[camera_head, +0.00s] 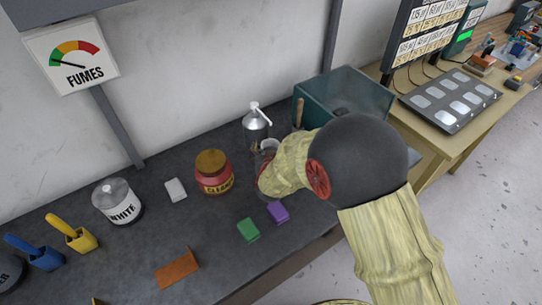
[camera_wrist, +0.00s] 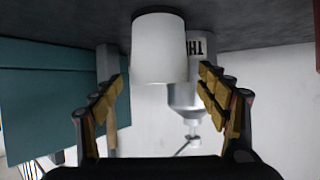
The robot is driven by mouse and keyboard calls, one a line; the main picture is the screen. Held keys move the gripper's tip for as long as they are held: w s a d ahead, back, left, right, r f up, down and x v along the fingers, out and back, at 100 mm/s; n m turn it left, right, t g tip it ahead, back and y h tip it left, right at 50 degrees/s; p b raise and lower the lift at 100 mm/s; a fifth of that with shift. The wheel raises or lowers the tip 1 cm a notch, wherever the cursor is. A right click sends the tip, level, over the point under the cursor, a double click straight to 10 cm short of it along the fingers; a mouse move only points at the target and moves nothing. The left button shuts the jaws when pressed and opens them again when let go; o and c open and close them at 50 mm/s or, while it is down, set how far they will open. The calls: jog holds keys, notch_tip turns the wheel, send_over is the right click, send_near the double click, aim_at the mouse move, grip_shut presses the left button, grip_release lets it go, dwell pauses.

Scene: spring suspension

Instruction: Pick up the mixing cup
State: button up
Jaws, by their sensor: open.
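The mixing cup looks like a plain white cup (camera_wrist: 160,50) in the wrist view, standing on the dark bench, which shows at the top of that upside-down picture. My gripper (camera_wrist: 163,82) is open, with one finger on each side of the cup's lower pictured part. Gaps show between the cup and both fingers, and nothing is held. In the head view my arm hides most of the gripper; a pale rim (camera_head: 268,145) that seems to be the cup shows just beyond it, near the bottle.
A metal bottle (camera_head: 255,125) with a spout stands close behind the cup; it also shows in the wrist view (camera_wrist: 184,98). A teal bin (camera_head: 345,95) is to the right. A red jar (camera_head: 213,178), green block (camera_head: 248,230) and purple block (camera_head: 278,212) are nearby.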

jog(key=shift+x, duration=0.85)
jog(key=c, duration=1.4)
jog(key=shift+c, duration=0.7)
jog(key=shift+r, duration=0.15)
jog(key=shift+c, duration=0.2)
